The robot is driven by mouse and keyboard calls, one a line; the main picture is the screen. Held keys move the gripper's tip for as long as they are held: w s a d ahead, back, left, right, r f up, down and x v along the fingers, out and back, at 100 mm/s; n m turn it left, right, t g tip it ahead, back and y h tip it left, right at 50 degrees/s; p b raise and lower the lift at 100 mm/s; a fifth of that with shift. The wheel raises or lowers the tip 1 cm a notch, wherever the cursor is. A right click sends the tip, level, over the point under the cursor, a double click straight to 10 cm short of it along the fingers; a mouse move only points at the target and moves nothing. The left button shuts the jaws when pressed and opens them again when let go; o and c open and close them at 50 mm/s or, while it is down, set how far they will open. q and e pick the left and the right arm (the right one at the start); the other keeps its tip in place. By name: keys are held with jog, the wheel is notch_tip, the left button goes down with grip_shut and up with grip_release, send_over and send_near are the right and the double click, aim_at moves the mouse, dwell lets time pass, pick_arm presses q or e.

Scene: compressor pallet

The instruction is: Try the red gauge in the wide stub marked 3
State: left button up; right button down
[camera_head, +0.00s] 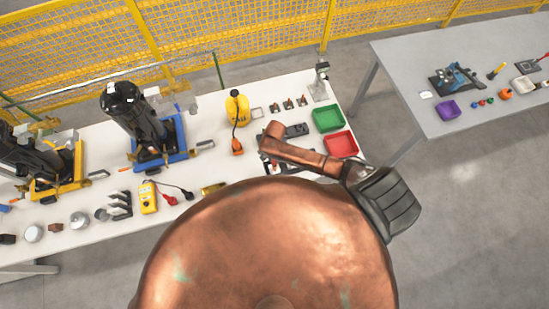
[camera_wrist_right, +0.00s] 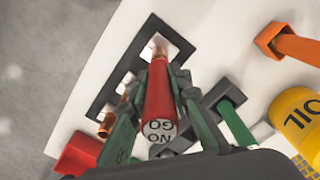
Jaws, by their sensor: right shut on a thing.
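My right gripper (camera_wrist_right: 160,80) is shut on the red gauge (camera_wrist_right: 161,105), whose near end face reads "NO GO". The gauge's far end meets a copper stub (camera_wrist_right: 159,47) standing in the dark framed plate (camera_wrist_right: 108,82). I cannot tell whether the tip is inside the stub or only at its mouth. Two more copper stubs (camera_wrist_right: 124,88) stand along the same plate. No number marks are legible. In the head view the copper arm and body parts are mine, and they partly cover the plate area. My left gripper is not in view.
A green tray (camera_head: 328,119) and a red tray (camera_head: 341,144) sit at the bench's right end. A yellow oil can (camera_head: 236,108) stands behind. Black compressors on blue (camera_head: 181,131) and yellow bases fill the left. A grey table (camera_head: 400,65) stands right, across open floor.

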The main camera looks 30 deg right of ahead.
jog(key=shift+s, duration=0.1)
dwell(0.4)
jog(key=shift+r, duration=1.45)
jog(key=shift+f, duration=0.1)
jog(key=shift+f+b, duration=0.35)
jog(key=shift+f, duration=0.5)
jog(key=shift+p, duration=0.4)
jog(key=shift+f+b, duration=0.3)
jog(key=shift+f, duration=0.2)
dwell(0.6)
jog(key=shift+f, duration=0.1)
dwell(1.8)
